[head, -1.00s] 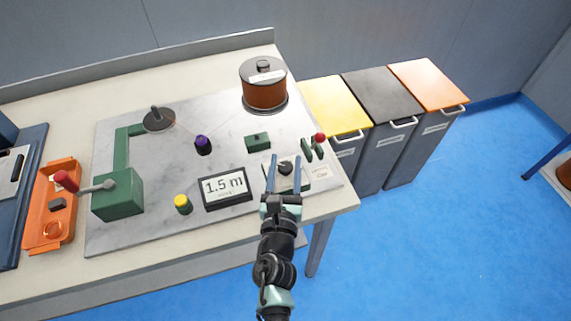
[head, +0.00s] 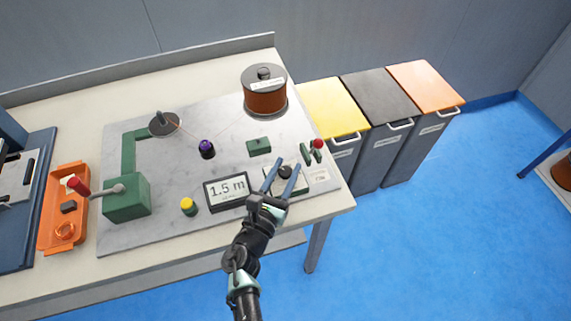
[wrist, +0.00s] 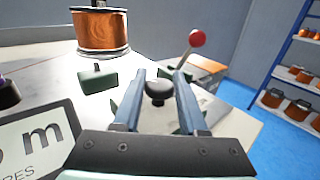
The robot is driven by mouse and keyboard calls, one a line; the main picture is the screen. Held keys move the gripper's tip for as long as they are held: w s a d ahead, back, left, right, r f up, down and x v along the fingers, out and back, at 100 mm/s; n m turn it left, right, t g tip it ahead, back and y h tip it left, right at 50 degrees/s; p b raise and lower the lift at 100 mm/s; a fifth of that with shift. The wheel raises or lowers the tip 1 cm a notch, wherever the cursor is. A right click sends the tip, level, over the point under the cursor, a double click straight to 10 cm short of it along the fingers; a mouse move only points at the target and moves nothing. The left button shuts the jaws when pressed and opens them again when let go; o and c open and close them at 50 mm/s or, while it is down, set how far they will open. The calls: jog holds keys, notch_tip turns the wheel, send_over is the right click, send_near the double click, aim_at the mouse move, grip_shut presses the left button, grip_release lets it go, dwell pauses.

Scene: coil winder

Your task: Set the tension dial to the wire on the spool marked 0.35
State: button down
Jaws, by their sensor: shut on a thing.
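The tension dial is a black knob (head: 285,171) on a small plate at the right end of the winder's grey base; it also shows in the wrist view (wrist: 158,90). My gripper (head: 283,172) is at the dial, with one blue-grey finger on each side of it, shut on the knob. The fingers hide part of the dial's plate, and I cannot read its scale or setting. The copper wire spool (head: 265,93) stands upright at the back right of the base, with a white label too small to read. It also shows in the wrist view (wrist: 101,30).
A display (head: 227,191) reading 1.5 m lies left of the dial. A red-knobbed lever (head: 317,145) stands close on the right, and a green block (head: 259,146) behind. An orange tray (head: 63,210) is far left. Lidded bins (head: 334,106) stand beyond the table's right edge.

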jog(key=shift+m+g+h, duration=0.3)
jog(key=shift+m+h, duration=0.2)
jog(key=shift+h, duration=0.2)
jog(key=shift+c, duration=2.2)
grip_release()
jog(key=v, duration=1.3)
